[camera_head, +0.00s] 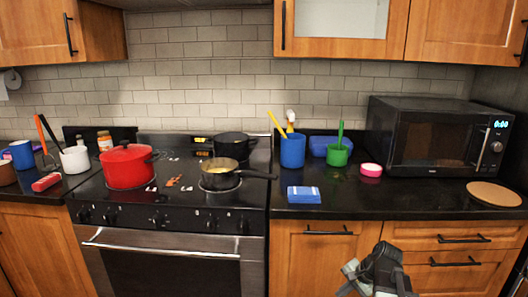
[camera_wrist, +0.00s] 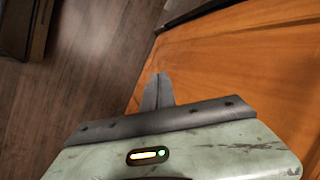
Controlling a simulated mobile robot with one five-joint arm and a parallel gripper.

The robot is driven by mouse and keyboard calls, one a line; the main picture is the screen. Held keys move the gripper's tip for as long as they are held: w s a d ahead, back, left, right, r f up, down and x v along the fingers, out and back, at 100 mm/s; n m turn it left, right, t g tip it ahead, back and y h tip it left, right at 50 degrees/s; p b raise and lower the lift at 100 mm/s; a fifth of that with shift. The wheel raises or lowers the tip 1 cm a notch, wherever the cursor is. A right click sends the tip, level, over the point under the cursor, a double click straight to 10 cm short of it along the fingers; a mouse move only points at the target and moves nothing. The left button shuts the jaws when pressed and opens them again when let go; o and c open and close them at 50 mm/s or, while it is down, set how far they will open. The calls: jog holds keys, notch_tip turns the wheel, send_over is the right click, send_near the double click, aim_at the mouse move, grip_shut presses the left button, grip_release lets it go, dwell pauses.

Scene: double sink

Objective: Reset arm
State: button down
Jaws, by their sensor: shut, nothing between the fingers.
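My gripper (camera_head: 366,281) shows at the bottom of the head view, in front of the wooden drawer fronts and below the counter edge. In the wrist view its fingers (camera_wrist: 157,92) are together, with nothing between them. They point toward an orange-brown wooden cabinet front (camera_wrist: 215,70) and the wood floor (camera_wrist: 95,70). My gripper is apart from the objects on the counter.
The black counter (camera_head: 420,199) holds a blue cup (camera_head: 292,151), a green cup (camera_head: 337,155), a blue sponge-like block (camera_head: 304,195), a pink roll (camera_head: 371,170) and a microwave (camera_head: 435,138). A red pot (camera_head: 127,167) and a pan (camera_head: 220,178) stand on the stove (camera_head: 165,215).

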jog(key=s+a+f+n+g+h+p, duration=0.1)
jog(key=s+a+n+g+h, duration=0.1)
jog(key=s+a+n, duration=0.35)
jog(key=s+a+n+g+h, duration=0.1)
jog(key=s+a+n+h, duration=0.1)
jog(key=a+n, duration=0.55)
notch_tip(320, 180, up, 21)
jog(key=m+p, duration=0.2)
jog(key=p, duration=1.9)
jog(key=shift+w+a+p, duration=0.3)
jog(key=shift+w+a, duration=0.05)
jog(key=shift+w, duration=0.1)
jog(key=shift+r, duration=0.1)
